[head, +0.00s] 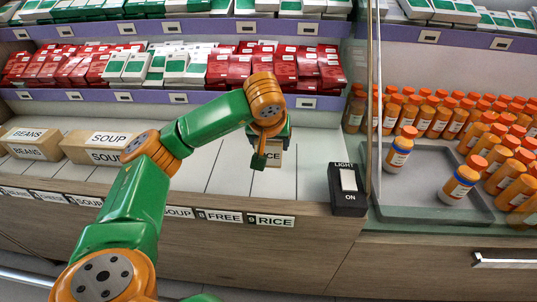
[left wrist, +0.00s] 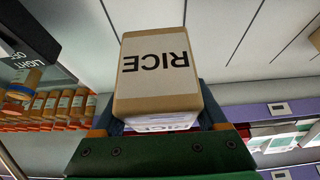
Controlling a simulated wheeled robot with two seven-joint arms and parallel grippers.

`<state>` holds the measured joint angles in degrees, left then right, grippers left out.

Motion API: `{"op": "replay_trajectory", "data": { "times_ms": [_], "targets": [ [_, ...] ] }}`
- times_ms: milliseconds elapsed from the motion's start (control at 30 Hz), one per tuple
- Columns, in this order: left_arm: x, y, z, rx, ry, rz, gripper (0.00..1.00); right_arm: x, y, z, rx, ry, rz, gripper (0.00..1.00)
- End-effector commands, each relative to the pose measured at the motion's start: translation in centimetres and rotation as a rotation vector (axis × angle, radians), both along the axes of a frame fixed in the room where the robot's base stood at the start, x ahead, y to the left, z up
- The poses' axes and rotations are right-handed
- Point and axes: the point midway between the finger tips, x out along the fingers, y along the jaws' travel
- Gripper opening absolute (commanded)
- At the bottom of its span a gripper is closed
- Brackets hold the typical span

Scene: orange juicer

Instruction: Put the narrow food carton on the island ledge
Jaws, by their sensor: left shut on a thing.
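A brown carton labelled RICE (left wrist: 158,75) fills the middle of the left wrist view, between my left gripper's fingers. In the head view the carton (head: 275,156) is mostly hidden behind my left gripper (head: 264,160), which is shut on it over the right part of the ledge (head: 228,165). The ledge is pale and divided by thin dark lines, with name tags along its front. I cannot tell whether the carton touches the surface. My right gripper is out of view.
SOUP cartons (head: 92,148) and BEANS cartons (head: 30,143) stand at the left of the ledge. A black LIGHT switch box (head: 347,188) stands at its right end. Beyond a glass pane, orange-capped bottles (head: 398,150) stand around a grey tray (head: 405,205). Shelves of red boxes (head: 235,70) rise behind.

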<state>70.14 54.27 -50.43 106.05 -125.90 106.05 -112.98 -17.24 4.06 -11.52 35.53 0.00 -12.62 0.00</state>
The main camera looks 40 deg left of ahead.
Motion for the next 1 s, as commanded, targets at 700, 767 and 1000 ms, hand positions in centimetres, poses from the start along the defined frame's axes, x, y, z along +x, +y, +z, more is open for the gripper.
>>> {"op": "replay_trajectory", "data": {
  "times_ms": [700, 767, 1000],
  "targets": [
    [4.0, 0.7, -8.1, 0.000, 0.000, -0.001, 0.14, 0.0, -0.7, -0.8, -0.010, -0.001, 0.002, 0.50],
    [3.9, 0.7, -8.3, 0.000, 0.000, -0.001, 0.14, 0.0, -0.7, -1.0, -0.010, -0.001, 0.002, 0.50],
    [3.9, 0.7, -8.4, 0.001, 0.002, 0.000, 1.00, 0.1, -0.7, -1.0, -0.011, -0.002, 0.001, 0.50]
  ]
}}
